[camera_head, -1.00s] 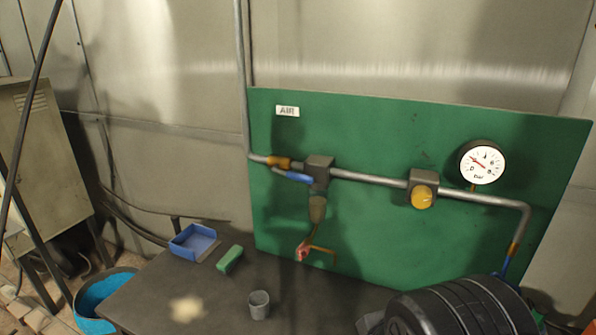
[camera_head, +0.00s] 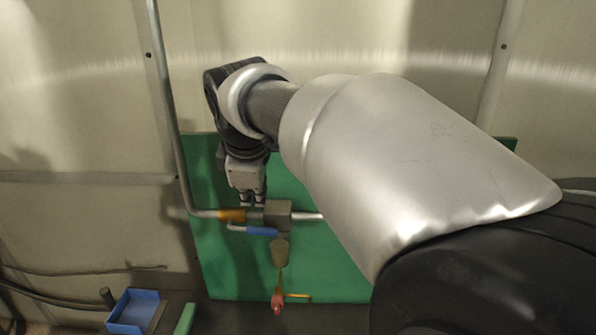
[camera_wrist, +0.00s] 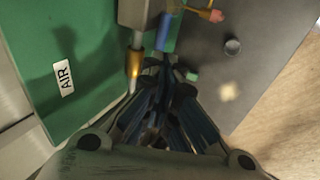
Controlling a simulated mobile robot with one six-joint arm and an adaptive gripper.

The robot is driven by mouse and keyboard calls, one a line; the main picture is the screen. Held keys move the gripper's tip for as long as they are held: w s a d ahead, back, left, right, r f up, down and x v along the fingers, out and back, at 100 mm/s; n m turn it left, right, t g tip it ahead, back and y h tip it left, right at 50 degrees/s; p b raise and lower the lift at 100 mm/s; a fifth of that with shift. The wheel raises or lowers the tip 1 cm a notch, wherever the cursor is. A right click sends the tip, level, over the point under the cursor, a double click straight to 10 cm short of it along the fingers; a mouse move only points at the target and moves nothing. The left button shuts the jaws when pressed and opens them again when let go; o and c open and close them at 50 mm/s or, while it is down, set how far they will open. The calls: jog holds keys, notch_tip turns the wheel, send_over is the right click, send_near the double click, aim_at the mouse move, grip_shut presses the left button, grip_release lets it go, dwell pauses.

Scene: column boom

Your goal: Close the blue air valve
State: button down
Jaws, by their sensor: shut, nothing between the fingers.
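The blue air valve handle (camera_head: 262,232) points left from the dark valve block (camera_head: 278,215), roughly along the grey pipe and slightly below it. Its blue grip also shows in the wrist view (camera_wrist: 166,32), just beyond my fingertips. My gripper (camera_head: 251,201) points down from above the pipe, a little left of the block. In the wrist view my gripper (camera_wrist: 167,66) is shut and empty, its tips near the blue grip. I cannot tell whether they touch it.
A green board (camera_head: 228,268) backs the piping. An orange fitting (camera_head: 231,215) sits left of the valve. A red-tipped part (camera_head: 277,302) hangs below. A blue tray (camera_head: 134,310) is at lower left. My arm hides the board's right side.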

aim_at(257, 228)
jog(key=b+x, duration=0.1)
jog(key=x, duration=1.2)
jog(key=shift+b, duration=0.35)
